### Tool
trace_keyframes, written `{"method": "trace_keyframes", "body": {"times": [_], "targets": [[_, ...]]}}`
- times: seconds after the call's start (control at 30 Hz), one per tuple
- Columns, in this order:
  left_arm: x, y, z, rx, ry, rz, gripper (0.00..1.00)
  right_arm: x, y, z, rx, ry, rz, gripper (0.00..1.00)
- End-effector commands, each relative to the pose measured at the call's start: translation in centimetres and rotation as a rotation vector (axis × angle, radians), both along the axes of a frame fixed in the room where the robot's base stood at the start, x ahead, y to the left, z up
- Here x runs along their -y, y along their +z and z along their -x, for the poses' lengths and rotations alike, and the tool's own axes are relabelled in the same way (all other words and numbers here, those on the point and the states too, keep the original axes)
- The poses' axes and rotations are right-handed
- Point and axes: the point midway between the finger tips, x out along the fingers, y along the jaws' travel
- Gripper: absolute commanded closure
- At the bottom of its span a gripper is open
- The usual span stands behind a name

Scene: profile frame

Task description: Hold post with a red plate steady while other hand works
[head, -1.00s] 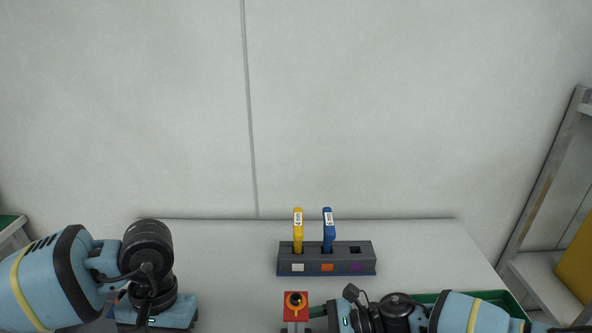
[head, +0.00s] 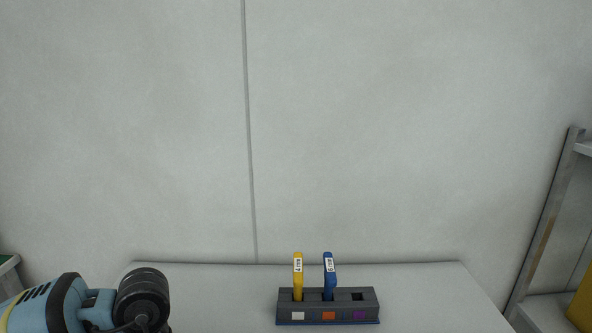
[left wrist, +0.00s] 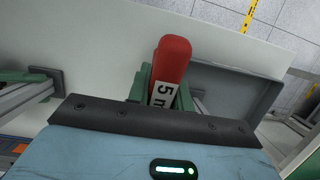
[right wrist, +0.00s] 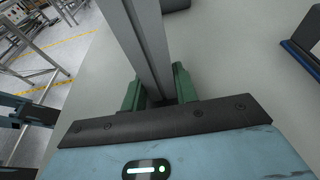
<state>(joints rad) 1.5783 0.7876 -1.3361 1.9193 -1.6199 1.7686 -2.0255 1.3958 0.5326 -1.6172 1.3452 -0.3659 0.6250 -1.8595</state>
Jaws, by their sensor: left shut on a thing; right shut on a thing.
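My left gripper (left wrist: 163,84) is shut on a red-handled tool (left wrist: 172,60) with a white label reading "5 m", partly cut off, in the left wrist view. The tool's lower part is hidden by the gripper. My right gripper (right wrist: 158,86) is shut around a grey post (right wrist: 150,40) in the right wrist view, one green finger on each side. The red plate is out of sight in all current views. In the head view both grippers are below the frame; only part of my left arm shows.
A dark grey rack (head: 340,308) on the pale table (head: 215,290) holds a yellow-handled tool (head: 298,275) and a blue-handled tool (head: 329,275). Its right slot, above a purple mark, is empty. A shelf frame (head: 545,230) stands at the right.

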Motion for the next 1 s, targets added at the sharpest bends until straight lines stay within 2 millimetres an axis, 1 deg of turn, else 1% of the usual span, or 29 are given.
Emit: {"method": "trace_keyframes", "body": {"times": [0.77,0.87,0.97,1.0], "targets": [[0.2,0.2,-0.2,0.003,0.004,0.0,1.0,0.0,0.0,0.0,0.0,0.001,0.0,0.84],[1.1,0.9,-1.0,0.015,0.028,-0.001,1.0,0.0,0.0,0.0,0.0,0.001,0.0,0.84],[2.8,2.6,-2.6,0.039,0.081,-0.004,1.0,0.0,0.0,0.0,0.0,0.001,0.0,0.84],[3.7,3.5,-3.3,0.049,0.11,-0.005,1.0,0.0,0.0,0.0,0.0,0.001,0.0,0.84]]}}
